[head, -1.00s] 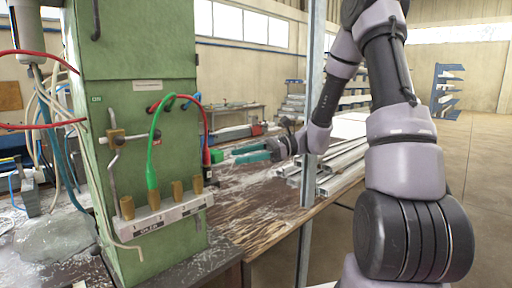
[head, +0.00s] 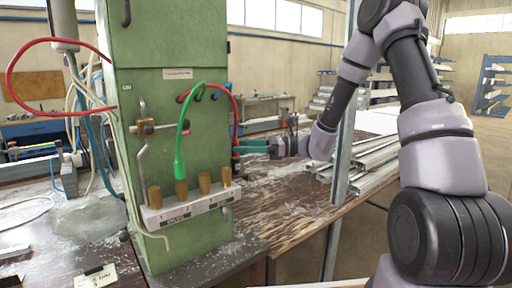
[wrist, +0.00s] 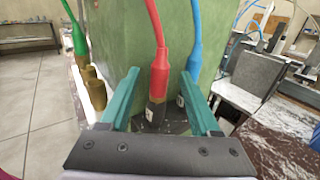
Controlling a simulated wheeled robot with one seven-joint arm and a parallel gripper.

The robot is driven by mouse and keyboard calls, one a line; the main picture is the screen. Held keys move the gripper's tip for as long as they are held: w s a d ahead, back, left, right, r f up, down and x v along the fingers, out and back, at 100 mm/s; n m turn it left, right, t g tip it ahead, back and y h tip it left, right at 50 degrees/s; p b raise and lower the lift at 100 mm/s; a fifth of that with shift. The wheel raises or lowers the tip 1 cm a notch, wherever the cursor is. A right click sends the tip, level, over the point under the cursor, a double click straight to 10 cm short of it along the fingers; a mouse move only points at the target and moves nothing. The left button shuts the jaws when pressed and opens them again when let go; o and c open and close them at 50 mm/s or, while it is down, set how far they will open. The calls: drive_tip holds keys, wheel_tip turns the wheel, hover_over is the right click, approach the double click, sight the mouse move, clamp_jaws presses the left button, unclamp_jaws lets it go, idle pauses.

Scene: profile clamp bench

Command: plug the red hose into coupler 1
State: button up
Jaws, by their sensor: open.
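The red hose (head: 236,108) loops from the green cabinet's front and hangs at its right side. Its red plug end (wrist: 159,76) with a brass and dark tip hangs upright in the wrist view. My gripper (wrist: 160,76) is open, its teal fingers on either side of the red plug, with gaps visible. In the head view my gripper (head: 252,147) reaches in from the right at the hose end. The white coupler block (head: 190,210) carries several brass couplers in a row. The leftmost coupler (head: 155,197) is empty; the green hose (head: 180,150) stands in the second.
A blue hose (wrist: 194,55) hangs close to the right finger in the wrist view. The green cabinet (head: 165,90) stands close behind the plugs.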

drive_tip(key=shift+a, duration=0.3)
clamp_jaws()
idle(1.2)
drive_tip(key=shift+r, duration=0.75)
idle(1.0)
drive_tip(key=shift+r, duration=1.35)
drive_tip(key=shift+s+d, duration=0.1)
drive_tip(key=s+d, duration=0.8)
drive_tip(key=s, duration=0.3)
drive_tip(key=shift+s, duration=0.4)
idle(1.6)
